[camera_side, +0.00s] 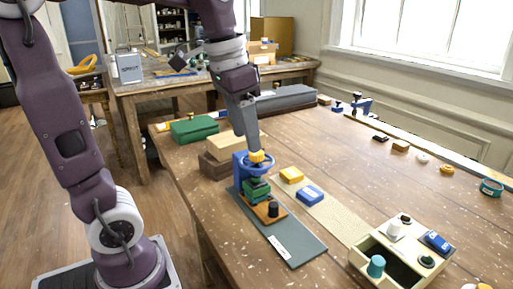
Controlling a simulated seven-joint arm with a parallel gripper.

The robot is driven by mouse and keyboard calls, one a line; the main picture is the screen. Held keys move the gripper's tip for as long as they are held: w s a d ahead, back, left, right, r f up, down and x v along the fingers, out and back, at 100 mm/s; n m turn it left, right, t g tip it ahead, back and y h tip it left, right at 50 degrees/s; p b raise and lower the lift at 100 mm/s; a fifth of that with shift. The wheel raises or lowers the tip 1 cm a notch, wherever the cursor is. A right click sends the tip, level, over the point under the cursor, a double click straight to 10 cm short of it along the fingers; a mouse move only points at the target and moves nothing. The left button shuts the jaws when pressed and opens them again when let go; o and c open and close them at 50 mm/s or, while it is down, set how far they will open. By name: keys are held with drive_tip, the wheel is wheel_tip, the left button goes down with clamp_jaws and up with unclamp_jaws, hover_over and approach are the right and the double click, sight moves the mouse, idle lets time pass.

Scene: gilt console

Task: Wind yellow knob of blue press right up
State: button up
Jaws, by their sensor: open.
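The blue press (239,167) stands upright at the far end of a grey-green base plate (299,243) on the wooden table. Its yellow knob (257,156) sits on top, above a blue ring. Green blocks (256,189) lie inside the press, under the ring. My gripper (254,146) points down from above, with its fingertips right at the yellow knob. It is open; whether the fingers touch the knob cannot be told at this size, and the far finger is hidden.
Wooden blocks (218,166) and a green box (194,129) stand close behind left. A cream open box (370,262) is front right.

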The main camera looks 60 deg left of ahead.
sight(256, 155)
drive_tip(key=w+a, duration=0.2)
drive_tip(key=w+a+f+g, duration=0.1)
drive_tip(key=w+a, duration=0.1)
drive_tip(key=w+a+g, duration=0.1)
drive_tip(key=w+a, duration=0.1)
drive_tip(key=a, duration=0.1)
drive_tip(key=shift+w+f+m, duration=0.4)
wheel_tip(256, 155, down, 7)
drive_tip(key=shift+w+a+f, duration=0.1)
drive_tip(key=shift+a, duration=0.05)
drive_tip(key=shift+c, duration=0.4)
clamp_jaws()
